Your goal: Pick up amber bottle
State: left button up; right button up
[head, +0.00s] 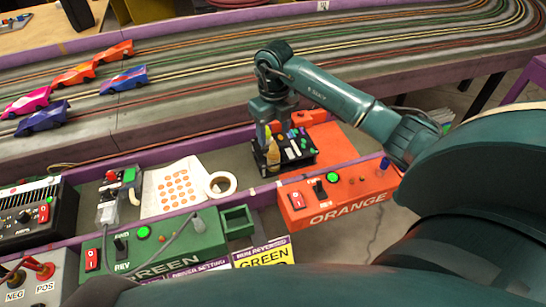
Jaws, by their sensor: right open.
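The amber bottle (273,153) is a small yellowish bottle standing upright in a small black tray (301,158). My right gripper (271,128) reaches in from the right and points down above the bottle, its fingers close to the bottle's top. It is open. I cannot tell whether the fingers are around the bottle's top or just over it. The gripper hides part of the tray's back left side. My left gripper is not in view.
The tray holds other small items right beside the bottle. An orange control box (340,194), a green control box (150,247) and a tape roll (221,184) are nearby. The slot track (200,95) with several cars runs behind.

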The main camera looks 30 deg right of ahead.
aim_at(274, 141)
notch_tip(274, 141, down, 6)
jog(key=shift+w+f, duration=0.1)
jog(key=shift+f, duration=0.15)
jog(key=shift+d, duration=0.1)
jog(key=c, duration=1.1)
